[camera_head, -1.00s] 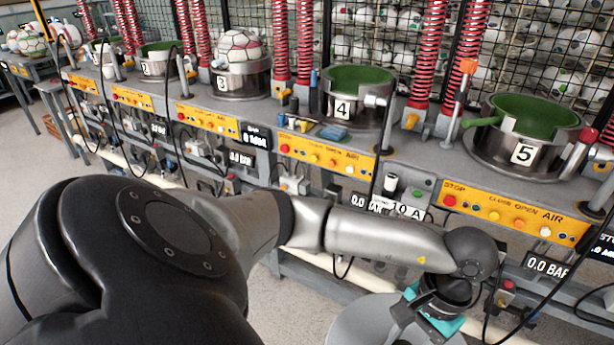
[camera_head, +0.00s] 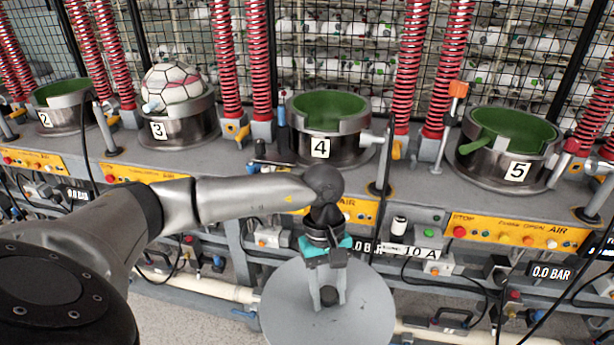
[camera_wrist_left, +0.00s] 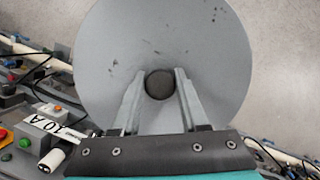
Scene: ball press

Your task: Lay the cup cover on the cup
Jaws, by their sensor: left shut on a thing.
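The cup cover (camera_head: 285,310) is a flat grey disc with a black knob (camera_head: 328,297) in its middle. My left gripper (camera_head: 328,293) is shut on the knob and holds the disc in front of the bench, lower than the cups. In the left wrist view the cover (camera_wrist_left: 110,50) shows its scuffed face, with the gripper fingers (camera_wrist_left: 160,85) on either side of the knob. The metal cups on the bench have green insides: cup 4 (camera_head: 350,150) and cup 5 (camera_head: 490,165) are open and look empty. Cup 3 (camera_head: 185,128) holds a ball (camera_head: 172,82). My right gripper is not in view.
Red coiled springs (camera_head: 415,60) rise between the cups. A post with an orange top (camera_head: 458,90) stands left of cup 5. Yellow control panels (camera_head: 520,232) and cables line the bench front. A black wire mesh (camera_head: 340,40) closes off the back.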

